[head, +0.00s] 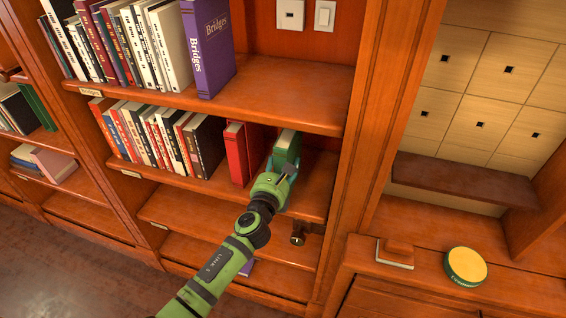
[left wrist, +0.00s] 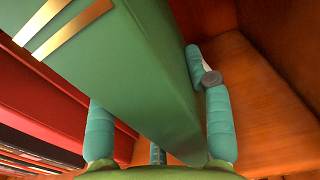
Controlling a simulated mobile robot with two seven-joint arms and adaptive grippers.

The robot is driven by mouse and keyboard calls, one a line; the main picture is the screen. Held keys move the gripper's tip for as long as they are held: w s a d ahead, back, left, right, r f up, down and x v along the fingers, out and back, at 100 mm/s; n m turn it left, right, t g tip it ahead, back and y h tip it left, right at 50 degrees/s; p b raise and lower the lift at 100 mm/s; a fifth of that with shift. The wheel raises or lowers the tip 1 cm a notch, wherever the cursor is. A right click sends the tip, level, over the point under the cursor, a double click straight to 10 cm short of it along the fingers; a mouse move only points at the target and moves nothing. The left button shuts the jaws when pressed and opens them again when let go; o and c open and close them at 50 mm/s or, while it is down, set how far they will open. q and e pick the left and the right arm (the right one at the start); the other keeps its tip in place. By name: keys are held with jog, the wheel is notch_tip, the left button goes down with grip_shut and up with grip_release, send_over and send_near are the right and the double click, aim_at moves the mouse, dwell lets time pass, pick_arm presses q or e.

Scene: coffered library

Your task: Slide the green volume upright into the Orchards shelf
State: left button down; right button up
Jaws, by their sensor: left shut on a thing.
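The green volume (head: 286,147) is at the right end of the second shelf, just right of two red books, and looks roughly upright. My left gripper (head: 284,172) is shut on it. In the left wrist view, the green volume (left wrist: 130,75) with gold bands lies between the teal fingers of the left gripper (left wrist: 158,130). The second shelf (head: 305,195) has a small label at its left front edge, too small to read. I cannot tell whether the volume's base touches the shelf board. My right gripper is not in view.
Two red books (head: 238,155) stand left of the green volume, with a row of books (head: 150,135) further left. A purple "Bridges" book (head: 208,50) stands on the shelf above. The upright panel (head: 350,170) closes the right side. A yellow-topped tin (head: 466,265) sits on the right-hand cabinet.

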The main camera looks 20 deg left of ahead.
pick_arm(q)
jog(key=shift+c, duration=2.2)
grip_release()
jog(key=s, duration=1.2)
jog(key=s+a+f+n+g, duration=0.25)
jog(key=s+f+n, duration=0.2)
jog(key=f, duration=0.65)
jog(key=s+a+f+n+g+y, duration=0.1)
jog(key=s+f+n+g, duration=0.4)
jog(key=f, duration=0.6)
jog(key=s+a+f+n+g, duration=0.25)
jog(key=f+n, duration=0.35)
jog(key=f, duration=0.5)
jog(key=s+f+n+g, duration=0.2)
jog(key=s+f+n, duration=0.3)
jog(key=s, duration=0.5)
jog(key=s+f+n+g, duration=0.2)
jog(key=s+f+n, duration=0.3)
jog(key=s, duration=0.6)
jog(key=s+f+n+g, duration=0.3)
jog(key=s+f+n, duration=0.3)
jog(key=s+n, duration=0.2)
jog(key=shift+s+a, duration=0.15)
jog(key=shift+s, duration=1.1)
